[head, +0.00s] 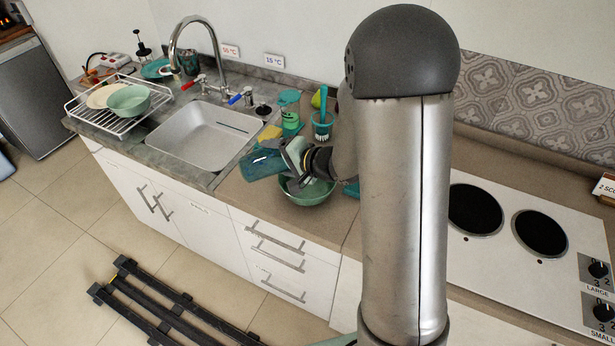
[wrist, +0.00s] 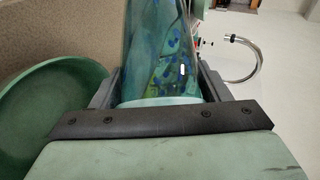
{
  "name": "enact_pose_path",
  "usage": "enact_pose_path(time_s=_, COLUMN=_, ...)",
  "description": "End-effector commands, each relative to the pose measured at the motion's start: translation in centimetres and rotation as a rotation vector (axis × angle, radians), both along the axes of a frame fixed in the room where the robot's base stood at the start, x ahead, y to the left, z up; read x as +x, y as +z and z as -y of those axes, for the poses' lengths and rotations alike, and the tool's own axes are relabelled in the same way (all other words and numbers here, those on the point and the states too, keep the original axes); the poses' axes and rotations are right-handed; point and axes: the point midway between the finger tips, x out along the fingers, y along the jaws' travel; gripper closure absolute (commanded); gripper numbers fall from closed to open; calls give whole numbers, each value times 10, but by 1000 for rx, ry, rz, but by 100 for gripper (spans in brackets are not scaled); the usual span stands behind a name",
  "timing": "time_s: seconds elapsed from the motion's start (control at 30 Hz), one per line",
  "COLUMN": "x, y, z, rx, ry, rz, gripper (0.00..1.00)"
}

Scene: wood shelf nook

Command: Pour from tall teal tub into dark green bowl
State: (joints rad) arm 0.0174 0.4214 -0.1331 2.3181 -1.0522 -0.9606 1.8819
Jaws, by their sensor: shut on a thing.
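The tall teal tub (head: 262,165) is glossy and mottled blue-green. In the head view it sticks out to the left of my gripper (head: 284,158) and looks tilted well over. In the wrist view the tub (wrist: 160,45) stands between the two fingers of my gripper (wrist: 158,88), which is shut on it. The dark green bowl (head: 308,194) stands on the counter just below my gripper, partly hidden by it. The bowl (wrist: 40,125) also fills the left side of the wrist view. I cannot see the tub's contents or anything flowing.
A sink (head: 203,137) with a tall tap (head: 181,40) lies to the left. A dish rack (head: 105,112) holds a light green bowl and plates. Behind my gripper stand a teal container (head: 290,112) and a brush in a holder (head: 322,122). A hob (head: 530,255) lies to the right.

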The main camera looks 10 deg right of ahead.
Motion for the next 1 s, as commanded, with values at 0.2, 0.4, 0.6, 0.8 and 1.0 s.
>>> enact_pose_path(time_s=0.2, x=0, y=1, z=1, rx=29, ry=0, rz=5, gripper=63)
enact_pose_path(time_s=0.4, x=0, y=2, z=2, rx=57, ry=0, rz=9, gripper=63)
enact_pose_path(time_s=0.6, x=0, y=2, z=4, rx=77, ry=0, rz=11, gripper=63)
enact_pose_path(time_s=0.8, x=0, y=0, z=6, rx=100, ry=-1, rz=14, gripper=63)
enact_pose_path(time_s=1.0, x=-1, y=-1, z=9, rx=122, ry=0, rz=17, gripper=63)
